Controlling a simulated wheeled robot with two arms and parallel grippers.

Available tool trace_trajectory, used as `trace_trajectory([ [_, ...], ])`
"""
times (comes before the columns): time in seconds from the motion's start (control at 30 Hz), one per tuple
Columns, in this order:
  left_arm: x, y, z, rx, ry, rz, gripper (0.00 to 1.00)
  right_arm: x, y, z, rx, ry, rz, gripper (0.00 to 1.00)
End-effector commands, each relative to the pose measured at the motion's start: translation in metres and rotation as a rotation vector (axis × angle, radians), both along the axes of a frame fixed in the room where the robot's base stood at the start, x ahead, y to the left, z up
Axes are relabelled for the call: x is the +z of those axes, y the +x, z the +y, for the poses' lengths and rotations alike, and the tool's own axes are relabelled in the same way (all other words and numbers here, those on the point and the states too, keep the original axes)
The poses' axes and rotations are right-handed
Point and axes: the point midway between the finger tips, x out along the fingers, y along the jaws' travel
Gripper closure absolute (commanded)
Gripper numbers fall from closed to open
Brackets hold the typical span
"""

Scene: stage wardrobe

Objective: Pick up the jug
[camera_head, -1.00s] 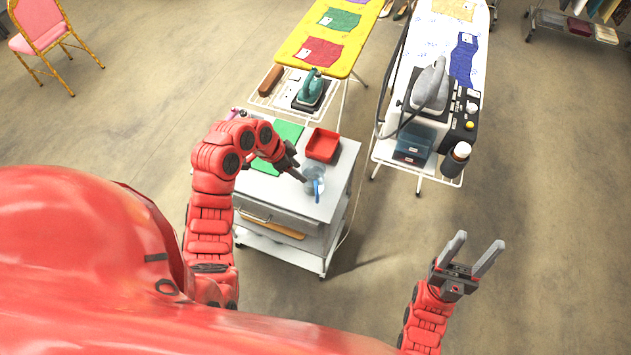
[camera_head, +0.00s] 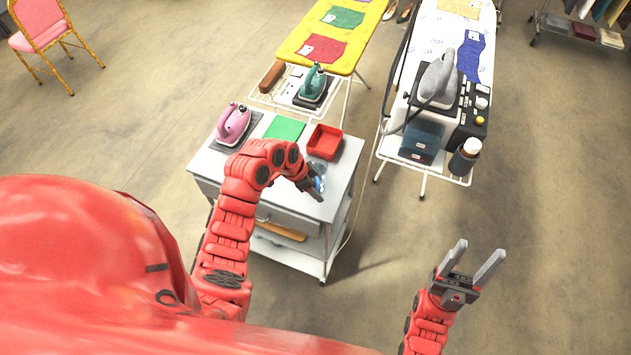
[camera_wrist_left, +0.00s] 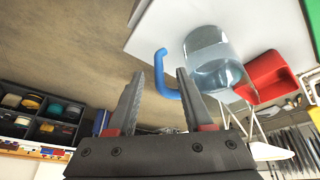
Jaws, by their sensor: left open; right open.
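The jug (camera_wrist_left: 212,62) is clear with a blue handle (camera_wrist_left: 163,75). In the left wrist view it stands on the white cart top just beyond my fingertips, and its handle lies between the lines of the two fingers. In the head view only a bit of the jug (camera_head: 319,184) shows beside my left gripper (camera_head: 314,192), which covers much of it. My left gripper, also in its wrist view (camera_wrist_left: 158,78), is open and empty. My right gripper (camera_head: 476,257) is open and empty above the floor at lower right.
The cart top (camera_head: 210,160) also holds a red tray (camera_head: 324,142), a green cloth (camera_head: 285,129) and a pink iron (camera_head: 233,124). Ironing boards stand behind, one with a grey iron (camera_head: 437,82). Floor to the right of the cart is clear.

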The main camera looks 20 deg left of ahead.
Motion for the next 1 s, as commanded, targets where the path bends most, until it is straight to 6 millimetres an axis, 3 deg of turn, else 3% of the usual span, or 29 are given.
trace_trajectory([
  [0.03, -0.015, 0.001, -0.004, -0.002, 0.0, 0.005, 0.49, -0.01, 0.0, 0.0, 0.0, 0.0, 0.0, 0.44],
  [0.13, -0.028, 0.004, -0.008, -0.001, 0.0, 0.006, 0.49, -0.016, 0.0, 0.0, 0.0, 0.0, 0.0, 0.44],
  [0.47, -0.032, 0.007, -0.011, 0.0, 0.0, 0.002, 0.49, -0.017, 0.0, 0.0, 0.0, 0.0, 0.0, 0.44],
  [0.77, -0.032, 0.007, -0.011, 0.0, 0.0, 0.002, 1.0, -0.017, 0.0, 0.0, 0.0, 0.0, 0.0, 0.44],
  [1.0, -0.032, 0.006, -0.01, 0.0, 0.001, 0.002, 1.0, -0.017, 0.0, 0.0, 0.0, 0.0, 0.0, 0.44],
])
